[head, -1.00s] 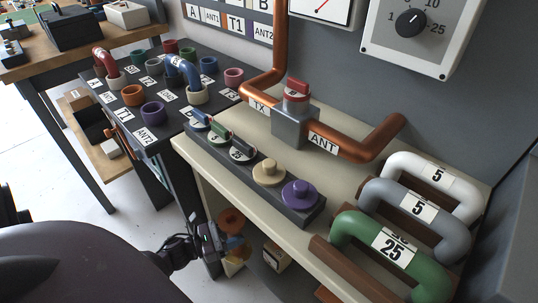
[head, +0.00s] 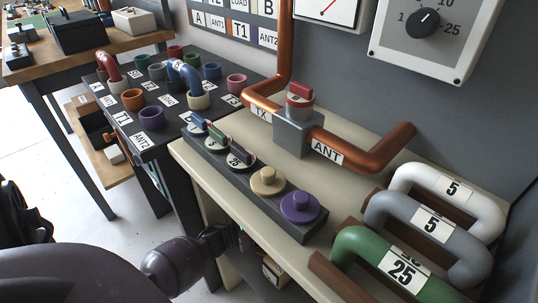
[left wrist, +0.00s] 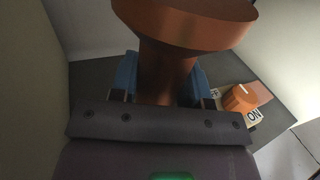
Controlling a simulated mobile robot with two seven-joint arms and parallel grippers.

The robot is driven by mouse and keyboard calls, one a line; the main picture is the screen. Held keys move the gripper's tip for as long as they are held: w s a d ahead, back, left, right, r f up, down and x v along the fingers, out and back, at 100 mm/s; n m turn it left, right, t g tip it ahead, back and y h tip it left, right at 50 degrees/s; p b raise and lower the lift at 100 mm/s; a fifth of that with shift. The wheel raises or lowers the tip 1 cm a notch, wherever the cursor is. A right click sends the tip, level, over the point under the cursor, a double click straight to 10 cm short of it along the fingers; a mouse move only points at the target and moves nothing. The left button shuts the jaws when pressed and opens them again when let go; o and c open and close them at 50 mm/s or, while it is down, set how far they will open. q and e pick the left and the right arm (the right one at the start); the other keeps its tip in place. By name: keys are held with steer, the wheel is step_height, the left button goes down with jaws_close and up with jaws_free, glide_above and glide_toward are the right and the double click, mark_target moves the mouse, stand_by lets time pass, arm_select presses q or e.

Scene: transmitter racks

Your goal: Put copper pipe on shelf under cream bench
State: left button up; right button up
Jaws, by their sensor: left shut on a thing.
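My left gripper (left wrist: 163,84) has blue fingers shut on the narrow neck of a copper pipe (left wrist: 185,28) in the left wrist view. The pipe's wide round end faces the camera. In the head view my left arm reaches in at the front edge of the cream bench (head: 199,168), and the gripper and held pipe are hidden beneath the bench top. A dark grey surface (left wrist: 92,75) lies beyond the fingers in the left wrist view; I cannot tell whether the pipe touches it. My right gripper is not in view.
An orange knob (left wrist: 240,98) with an ON label is close right of the fingers. A small labelled box (head: 272,271) sits under the bench. A dark plug table (head: 185,125) stands left.

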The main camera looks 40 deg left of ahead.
arm_select(q)
step_height(320, 180, down, 3)
steer(key=shift+f+b, duration=0.2)
steer(key=shift+b, duration=0.45)
steer(key=shift+w+f, duration=0.15)
steer(key=shift+f, duration=0.05)
steer(key=shift+w+r, duration=0.1)
steer(key=shift+r, duration=0.1)
steer(key=shift+f, duration=0.3)
steer(key=o, duration=1.2)
steer(key=shift+r, duration=0.1)
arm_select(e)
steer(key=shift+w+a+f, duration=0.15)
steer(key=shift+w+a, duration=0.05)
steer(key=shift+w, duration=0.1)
arm_select(q)
steer(key=shift+o, duration=0.2)
